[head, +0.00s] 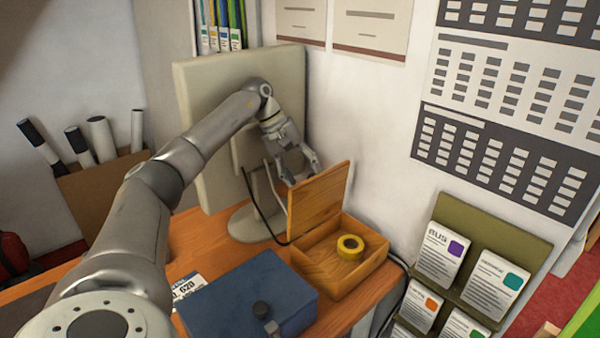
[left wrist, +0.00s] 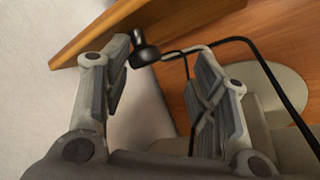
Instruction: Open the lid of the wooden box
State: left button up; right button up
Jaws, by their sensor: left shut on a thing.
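The wooden box (head: 362,280) stands open on the bench in the head view, against the wall. Its lid (head: 319,202) is raised close to upright on the left side of the box. My left gripper (head: 303,172) is at the outer, upper side of the lid. In the left wrist view the lid (left wrist: 150,18) crosses the top, and a black knob (left wrist: 143,52) shows between the fingers of my left gripper (left wrist: 162,62). The gripper is shut on the knob, though the exact contact is hard to see. My right gripper is not in view.
A roll of yellow tape (head: 350,246) lies in the box. A blue box (head: 240,300) with a dark knob stands in front on the left. A monitor (head: 212,115) stands behind my left arm, its base (head: 252,224) and black cable beside the lid. A card rack (head: 497,235) is on the right.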

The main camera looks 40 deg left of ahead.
pick_arm(q)
jog(key=shift+f, duration=0.45)
notch_tip(320, 180, up, 11)
dwell(0.5)
jog(key=shift+f, duration=0.1)
